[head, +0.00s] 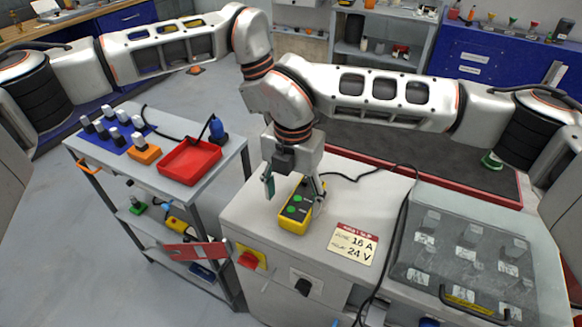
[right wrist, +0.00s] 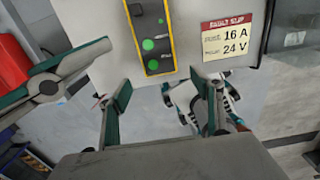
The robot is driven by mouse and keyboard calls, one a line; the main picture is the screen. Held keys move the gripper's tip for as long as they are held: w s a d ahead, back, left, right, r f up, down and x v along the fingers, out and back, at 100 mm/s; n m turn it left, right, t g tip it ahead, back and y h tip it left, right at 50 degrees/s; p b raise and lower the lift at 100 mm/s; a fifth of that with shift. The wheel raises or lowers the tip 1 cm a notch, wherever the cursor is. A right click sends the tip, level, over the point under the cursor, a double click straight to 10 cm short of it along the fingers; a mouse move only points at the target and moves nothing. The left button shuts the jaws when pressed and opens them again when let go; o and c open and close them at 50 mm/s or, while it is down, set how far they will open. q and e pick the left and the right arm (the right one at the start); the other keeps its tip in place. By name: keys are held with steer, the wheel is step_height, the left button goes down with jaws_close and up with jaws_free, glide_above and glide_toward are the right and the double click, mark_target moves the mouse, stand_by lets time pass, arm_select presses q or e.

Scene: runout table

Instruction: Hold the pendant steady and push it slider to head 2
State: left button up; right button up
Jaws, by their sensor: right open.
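The yellow pendant with a black face and green buttons (head: 292,213) lies on the pale cabinet top; it also shows in the right wrist view (right wrist: 151,60), cut off by the top edge. A small grey block (right wrist: 135,10) on its face may be the slider; its head marks are unreadable. My right gripper (head: 295,191) is above the pendant. Its two fingers (right wrist: 165,86) are apart with nothing between them in the wrist view. My left gripper is mostly hidden behind the right arm in the head view; a teal-tipped finger (right wrist: 75,67) at the wrist view's left may be its.
A fault slip (head: 353,244) reading 16 A and 24 V lies right of the pendant. A clear-covered panel (head: 462,255) stands at right. A cart with a red tray (head: 190,161) is at left. A dark cable runs behind the pendant.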

mark_target(292, 216)
step_height(292, 216, down, 7)
steer(key=shift+r, duration=0.1)
stand_by(0.3)
steer(key=c, duration=1.7)
arm_select(q)
steer(key=c, duration=0.5)
steer(key=shift+w+a, duration=0.25)
steer(key=shift+a, duration=0.1)
jaws_close()
steer(key=shift+m+g, duration=0.4)
steer(key=shift+m, duration=0.4)
steer(key=w+a, duration=0.1)
steer(key=a, duration=0.2)
steer(key=w+a, duration=0.1)
steer(key=a, duration=0.1)
steer(key=shift+w+a+r, duration=0.15)
steer(key=shift+w+r, duration=0.1)
steer(key=shift+w, duration=0.05)
